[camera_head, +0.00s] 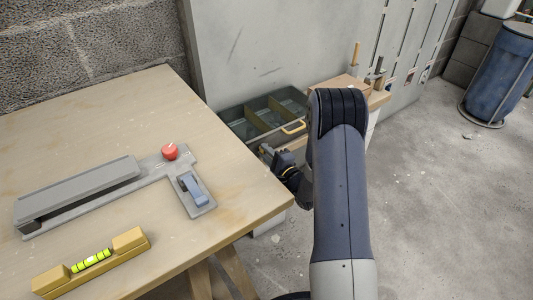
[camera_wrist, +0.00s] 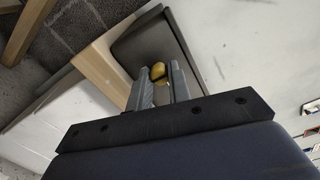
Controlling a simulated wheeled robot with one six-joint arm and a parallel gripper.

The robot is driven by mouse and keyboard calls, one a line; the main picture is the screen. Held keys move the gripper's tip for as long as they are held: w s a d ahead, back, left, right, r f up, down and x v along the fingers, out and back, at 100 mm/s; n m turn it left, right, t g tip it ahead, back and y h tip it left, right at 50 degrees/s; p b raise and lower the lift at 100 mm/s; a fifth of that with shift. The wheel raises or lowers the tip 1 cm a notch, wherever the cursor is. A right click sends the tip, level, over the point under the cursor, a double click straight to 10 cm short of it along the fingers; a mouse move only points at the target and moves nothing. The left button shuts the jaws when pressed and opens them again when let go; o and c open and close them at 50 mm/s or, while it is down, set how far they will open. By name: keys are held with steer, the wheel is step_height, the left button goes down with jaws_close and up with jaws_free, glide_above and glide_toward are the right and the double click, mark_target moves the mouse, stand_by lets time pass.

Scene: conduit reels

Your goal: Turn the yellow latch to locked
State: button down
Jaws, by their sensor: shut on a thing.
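A small rounded yellow piece (camera_wrist: 158,70), which looks like the yellow latch, shows in the wrist view against a dark grey panel. My gripper (camera_wrist: 160,82) has its two grey fingers close together at this piece, one on each side, shut on it. Its dark band and lower part are partly hidden by the fingers. In the head view my gripper (camera_head: 267,151) is just past the table's right corner, low by the near side of a dark tray. The latch is not clear there, and whether it is turned to locked cannot be told.

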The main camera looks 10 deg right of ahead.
steer(key=c, duration=1.3)
jaws_free()
steer(key=p+v, duration=0.1)
steer(key=v, duration=1)
steer(key=shift+f, duration=0.1)
steer(key=shift+w, duration=0.2)
steer(key=b+x, duration=0.1)
steer(key=x, duration=0.9)
steer(key=shift+w+a, duration=0.2)
steer(key=shift+w, duration=0.05)
steer(key=shift+s, duration=0.1)
